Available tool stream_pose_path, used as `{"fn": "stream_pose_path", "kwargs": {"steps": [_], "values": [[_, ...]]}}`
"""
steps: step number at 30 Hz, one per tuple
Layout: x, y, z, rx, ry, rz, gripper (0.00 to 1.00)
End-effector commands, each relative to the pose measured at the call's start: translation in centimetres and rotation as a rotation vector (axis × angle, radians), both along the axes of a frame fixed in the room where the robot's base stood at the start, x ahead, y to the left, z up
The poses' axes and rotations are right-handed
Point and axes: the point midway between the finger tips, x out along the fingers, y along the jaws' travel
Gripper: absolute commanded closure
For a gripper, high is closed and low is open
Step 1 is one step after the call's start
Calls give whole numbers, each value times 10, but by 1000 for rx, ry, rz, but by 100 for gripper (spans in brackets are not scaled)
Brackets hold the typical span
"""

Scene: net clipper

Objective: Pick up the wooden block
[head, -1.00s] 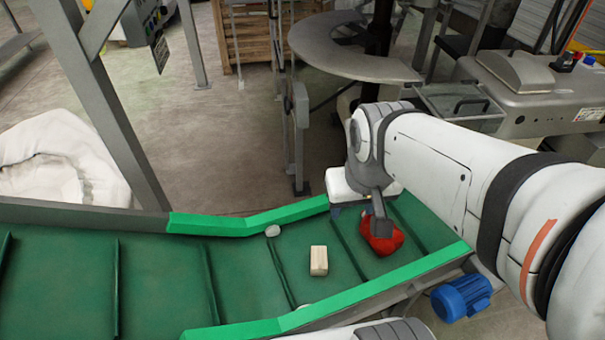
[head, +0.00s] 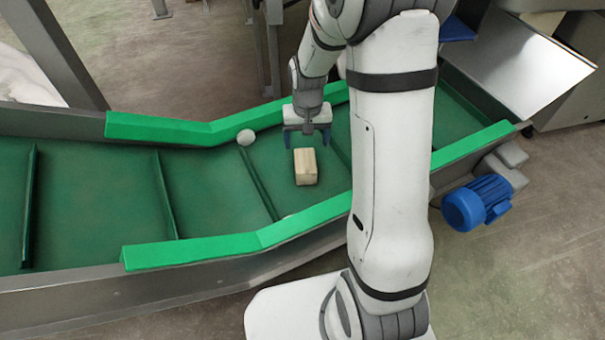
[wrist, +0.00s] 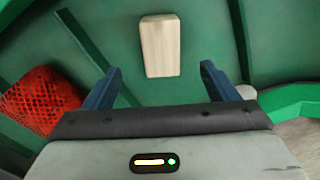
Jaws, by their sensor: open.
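The wooden block (head: 306,167) is pale and rectangular and lies on the green conveyor belt (head: 212,185). My gripper (head: 307,139) is open and empty, just behind the block in the head view. In the wrist view the block (wrist: 160,45) lies ahead of my gripper (wrist: 161,85), roughly centred between its two blue fingers and apart from them. No finger visibly touches the block.
A red mesh item (wrist: 40,103) lies on the belt at the left in the wrist view. A whitish round object (head: 245,137) sits near the belt's far rim. Raised cleats (head: 258,183) cross the belt, and green side rails (head: 165,130) border it. A blue motor (head: 477,203) sits beyond the near rail.

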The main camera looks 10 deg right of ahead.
Motion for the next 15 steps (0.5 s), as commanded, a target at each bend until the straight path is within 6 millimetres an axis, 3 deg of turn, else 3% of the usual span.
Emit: {"fn": "stream_pose_path", "kwargs": {"steps": [1, 3, 15], "values": [[4, 0, -27, 0, 7, -3, 20], [8, 0, -41, 0, 13, -8, 20], [12, 1, -82, 0, 19, -12, 20]]}}
